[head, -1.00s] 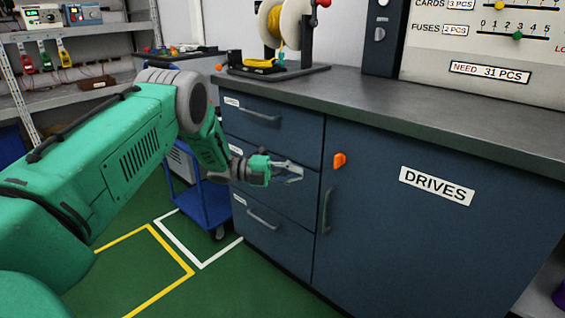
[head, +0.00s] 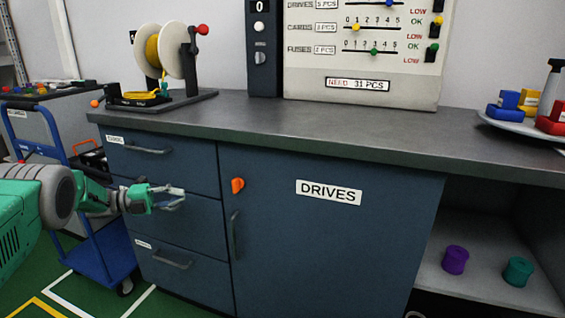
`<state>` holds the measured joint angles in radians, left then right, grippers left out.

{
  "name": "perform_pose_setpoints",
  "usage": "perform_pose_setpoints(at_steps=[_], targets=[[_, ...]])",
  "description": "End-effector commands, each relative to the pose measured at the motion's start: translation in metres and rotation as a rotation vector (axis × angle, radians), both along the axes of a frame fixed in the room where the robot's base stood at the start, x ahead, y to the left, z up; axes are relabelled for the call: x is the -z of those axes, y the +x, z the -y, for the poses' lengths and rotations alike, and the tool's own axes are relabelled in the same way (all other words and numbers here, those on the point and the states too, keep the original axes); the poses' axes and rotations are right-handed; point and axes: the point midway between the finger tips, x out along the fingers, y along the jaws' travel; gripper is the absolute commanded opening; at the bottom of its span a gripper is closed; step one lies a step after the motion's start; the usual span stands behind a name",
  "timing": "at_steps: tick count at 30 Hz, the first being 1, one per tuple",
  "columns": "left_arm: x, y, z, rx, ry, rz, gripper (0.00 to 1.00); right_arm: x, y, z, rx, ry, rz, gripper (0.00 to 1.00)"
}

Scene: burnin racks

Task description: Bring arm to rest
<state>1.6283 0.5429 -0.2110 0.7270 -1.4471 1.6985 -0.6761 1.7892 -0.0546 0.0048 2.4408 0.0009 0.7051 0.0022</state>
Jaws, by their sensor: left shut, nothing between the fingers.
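My left arm comes in from the left edge in green. Its gripper (head: 178,198) is in front of the middle drawer of the blue cabinet (head: 300,250). The fingers are shut with nothing between them. They overlap the middle drawer's handle area in the picture, and I cannot tell whether they touch it. The three drawers and the cabinet door marked DRIVES (head: 328,192) are shut. My right gripper is not in view.
A blue cart (head: 95,255) stands left of the cabinet. The grey worktop (head: 300,125) holds a cable spool (head: 165,50) and, at the right, a plate (head: 520,124) with coloured blocks. A purple spool (head: 455,260) and a teal spool (head: 518,271) sit on the open lower shelf.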

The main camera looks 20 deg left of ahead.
Motion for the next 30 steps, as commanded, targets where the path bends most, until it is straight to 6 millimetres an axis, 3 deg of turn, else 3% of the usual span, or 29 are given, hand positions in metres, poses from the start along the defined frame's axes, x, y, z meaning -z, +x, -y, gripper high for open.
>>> perform_pose_setpoints(at_steps=[4, 7, 11, 14, 17, 21, 25, 30], targets=[[0.006, 0.006, 0.012, -0.036, -0.051, -0.042, 0.0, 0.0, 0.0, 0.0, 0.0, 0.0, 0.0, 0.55], [0.026, 0.016, 0.035, -0.129, -0.169, -0.152, 0.0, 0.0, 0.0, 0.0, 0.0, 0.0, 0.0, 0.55], [0.073, 0.02, 0.077, -0.324, -0.377, -0.413, 0.0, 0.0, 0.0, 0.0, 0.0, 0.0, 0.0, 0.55], [0.12, 0.005, 0.11, -0.495, -0.516, -0.656, 0.0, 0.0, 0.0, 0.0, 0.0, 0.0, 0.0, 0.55], [0.17, -0.033, 0.142, -0.677, -0.616, -0.918, 0.0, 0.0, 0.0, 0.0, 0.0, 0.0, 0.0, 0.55], [0.228, -0.116, 0.177, -0.946, -0.684, -1.259, 0.0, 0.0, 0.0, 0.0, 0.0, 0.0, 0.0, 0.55], [0.258, -0.208, 0.197, -1.197, -0.683, -1.512, 0.0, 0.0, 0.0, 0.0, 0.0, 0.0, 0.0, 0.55], [0.267, -0.316, 0.205, -1.487, -0.628, -1.724, 0.0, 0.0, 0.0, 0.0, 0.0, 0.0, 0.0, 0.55]])
